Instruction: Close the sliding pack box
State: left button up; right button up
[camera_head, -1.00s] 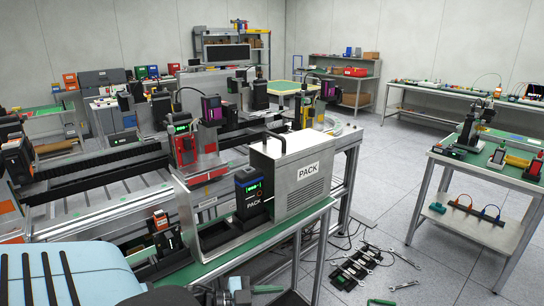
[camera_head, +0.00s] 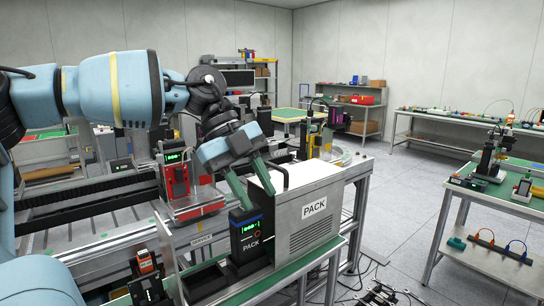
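The pack box is a pale grey housing (camera_head: 318,206) with a PACK label and side vents, standing on the green-topped bench. A black pack module (camera_head: 250,240) with a green-lit display and its own PACK label stands upright at the housing's near left end. A low dark tray (camera_head: 207,282) extends from it toward the lower left. My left gripper (camera_head: 264,196) is above the module and the housing's near end, its two dark green fingers spread and pointing down. I see nothing between them, and I cannot tell whether a fingertip touches. My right gripper is not in view.
A rail machine with a red-based unit (camera_head: 177,176) lies left of and behind the box. A second bench (camera_head: 492,188) with tools stands at the right. Tools lie on the floor (camera_head: 384,295) at the bottom right. Open floor lies between the benches.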

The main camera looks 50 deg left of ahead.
aim_at(304, 212)
jog(key=i+j, duration=0.5)
jog(key=j, duration=0.25)
jog(key=i+j, duration=0.25)
jog(key=j, duration=0.1)
